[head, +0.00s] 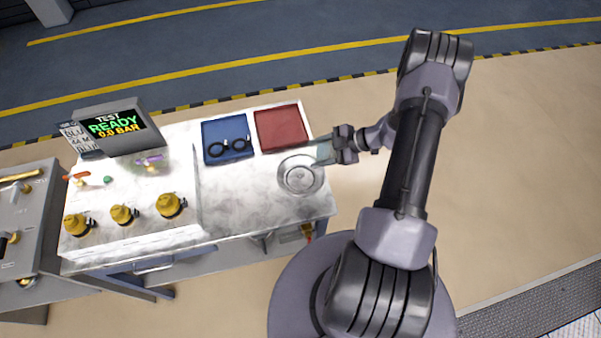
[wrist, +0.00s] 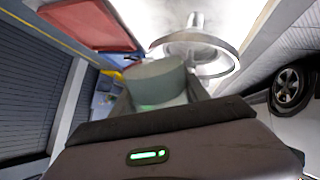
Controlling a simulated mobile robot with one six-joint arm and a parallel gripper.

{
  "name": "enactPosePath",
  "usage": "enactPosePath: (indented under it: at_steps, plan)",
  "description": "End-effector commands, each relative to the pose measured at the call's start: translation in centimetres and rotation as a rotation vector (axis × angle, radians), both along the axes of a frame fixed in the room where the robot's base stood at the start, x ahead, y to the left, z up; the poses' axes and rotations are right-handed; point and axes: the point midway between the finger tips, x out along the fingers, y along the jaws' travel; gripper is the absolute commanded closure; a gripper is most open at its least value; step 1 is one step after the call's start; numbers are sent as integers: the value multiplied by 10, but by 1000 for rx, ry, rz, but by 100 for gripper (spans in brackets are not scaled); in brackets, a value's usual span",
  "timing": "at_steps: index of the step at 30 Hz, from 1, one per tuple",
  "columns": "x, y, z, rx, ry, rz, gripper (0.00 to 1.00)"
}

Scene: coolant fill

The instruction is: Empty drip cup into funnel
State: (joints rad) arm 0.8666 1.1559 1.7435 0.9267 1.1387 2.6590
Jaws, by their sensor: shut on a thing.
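My gripper (head: 334,148) is shut on the drip cup (head: 324,152), a small translucent greenish cup, at the right edge of the bench. In the wrist view the cup (wrist: 157,78) sits between the fingers, partly hidden by the gripper body; I cannot tell what is inside it. The funnel (head: 300,175), a round clear or silvery dish with a small centre, is on the bench just left of and below the cup in the head view. In the wrist view the funnel (wrist: 212,62) shows beyond and right of the cup. The cup looks close to its rim; contact cannot be told.
A red tray (head: 281,128) and a blue tray (head: 229,139) with black rings lie behind the funnel. Several yellow valves (head: 124,214) and a display (head: 118,127) reading READY, 0.0 BAR stand at the left. The bench (head: 245,198) is bare between valves and funnel.

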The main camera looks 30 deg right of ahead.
Motion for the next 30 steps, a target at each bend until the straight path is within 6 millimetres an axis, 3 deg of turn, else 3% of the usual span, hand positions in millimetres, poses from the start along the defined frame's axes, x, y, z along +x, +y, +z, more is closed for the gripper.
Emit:
enactPosePath:
  at_steps: [30]
  plan:
    - [0,-2,-8,-138,3,0,92]
